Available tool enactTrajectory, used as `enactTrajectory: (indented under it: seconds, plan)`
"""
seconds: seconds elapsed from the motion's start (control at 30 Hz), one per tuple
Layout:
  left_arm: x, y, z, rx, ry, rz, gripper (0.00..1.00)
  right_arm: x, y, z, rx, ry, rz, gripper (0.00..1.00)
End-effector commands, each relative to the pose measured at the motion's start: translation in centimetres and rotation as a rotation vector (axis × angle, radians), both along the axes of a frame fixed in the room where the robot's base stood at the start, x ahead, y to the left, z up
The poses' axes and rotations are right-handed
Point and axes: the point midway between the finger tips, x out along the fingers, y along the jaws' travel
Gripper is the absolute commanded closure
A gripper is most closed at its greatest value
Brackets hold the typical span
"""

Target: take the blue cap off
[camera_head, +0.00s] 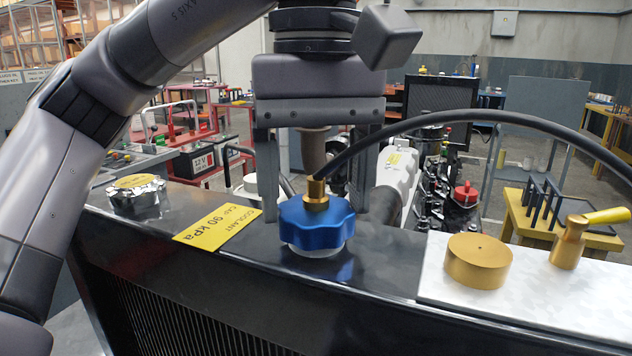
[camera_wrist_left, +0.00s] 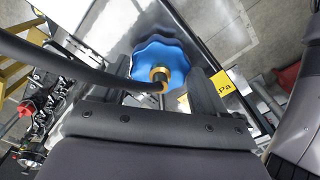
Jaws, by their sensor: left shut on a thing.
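The blue cap (camera_head: 316,224) is a lobed knob with a brass fitting (camera_head: 316,193) and a black hose (camera_head: 440,119) on top. It sits upright over a pale neck on the dark radiator top (camera_head: 375,265). My right gripper is not in view.
A silver cap (camera_head: 137,193) and a yellow coolant label (camera_head: 218,228) are on the radiator top at left. A white plate (camera_head: 530,300) at right bears a brass disc (camera_head: 478,260) and a brass piece with a yellow handle (camera_head: 570,242). The hose arcs off right. Engine parts stand behind.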

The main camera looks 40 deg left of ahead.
Motion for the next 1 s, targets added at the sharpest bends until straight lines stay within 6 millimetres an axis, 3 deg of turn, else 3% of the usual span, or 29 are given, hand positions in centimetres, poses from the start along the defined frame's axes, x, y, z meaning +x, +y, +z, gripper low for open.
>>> enactTrajectory:
  seconds: [1.0]
  plan:
    - [0.0,0.0,5.9,-0.002,-0.007,0.001,0.90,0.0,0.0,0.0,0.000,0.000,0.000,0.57]
